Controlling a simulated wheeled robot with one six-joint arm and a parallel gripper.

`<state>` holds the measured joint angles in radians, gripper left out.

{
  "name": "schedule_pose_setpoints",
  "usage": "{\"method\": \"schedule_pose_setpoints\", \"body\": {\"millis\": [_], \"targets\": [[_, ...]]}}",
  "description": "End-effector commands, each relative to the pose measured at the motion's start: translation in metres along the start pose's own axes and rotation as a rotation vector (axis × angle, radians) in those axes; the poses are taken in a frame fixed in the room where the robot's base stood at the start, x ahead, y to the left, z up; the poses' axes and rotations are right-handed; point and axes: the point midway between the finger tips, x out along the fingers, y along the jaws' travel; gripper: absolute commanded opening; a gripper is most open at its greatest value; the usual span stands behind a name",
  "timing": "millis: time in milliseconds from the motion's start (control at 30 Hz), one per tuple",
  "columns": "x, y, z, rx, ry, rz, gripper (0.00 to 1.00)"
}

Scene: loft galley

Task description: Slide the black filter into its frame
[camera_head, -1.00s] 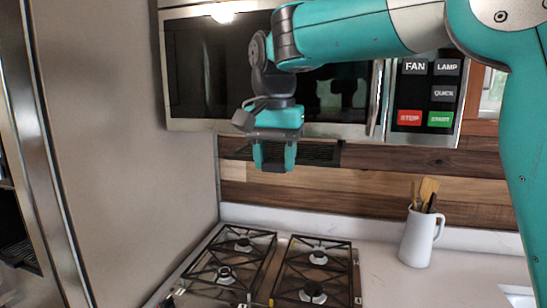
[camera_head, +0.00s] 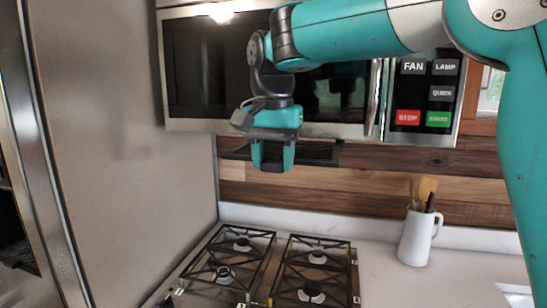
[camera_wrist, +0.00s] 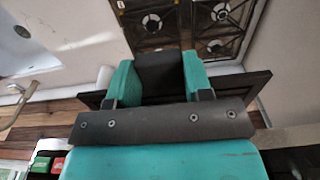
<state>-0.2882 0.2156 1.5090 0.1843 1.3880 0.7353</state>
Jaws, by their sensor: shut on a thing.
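The black filter (camera_head: 322,153) shows in the head view as a dark slatted panel just below the underside of the microwave, behind my gripper (camera_head: 273,165). In the wrist view the filter (camera_wrist: 254,84) is a wide dark slab that reaches out on both sides of my gripper (camera_wrist: 158,64). My gripper's teal fingers are shut on a dark block (camera_wrist: 160,68) between them, which looks like the filter's grip. The filter's frame cannot be made out; the microwave's underside is hidden from the head view, so I cannot tell how the filter sits against it.
The microwave (camera_head: 230,75) with its button panel (camera_head: 427,95) hangs directly above. A gas hob (camera_head: 270,265) lies below, with open air between. A white jug of utensils (camera_head: 415,238) stands on the counter at right. A tall grey panel (camera_head: 125,150) bounds the left.

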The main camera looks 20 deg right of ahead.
Motion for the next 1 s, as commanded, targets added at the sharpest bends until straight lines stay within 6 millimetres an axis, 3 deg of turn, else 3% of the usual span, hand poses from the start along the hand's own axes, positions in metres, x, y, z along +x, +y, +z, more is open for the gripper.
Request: {"method": "schedule_pose_setpoints", "body": {"millis": [1000], "targets": [[-0.0007, 0.0, -0.0073, 0.002, 0.001, 0.0, 0.19]]}}
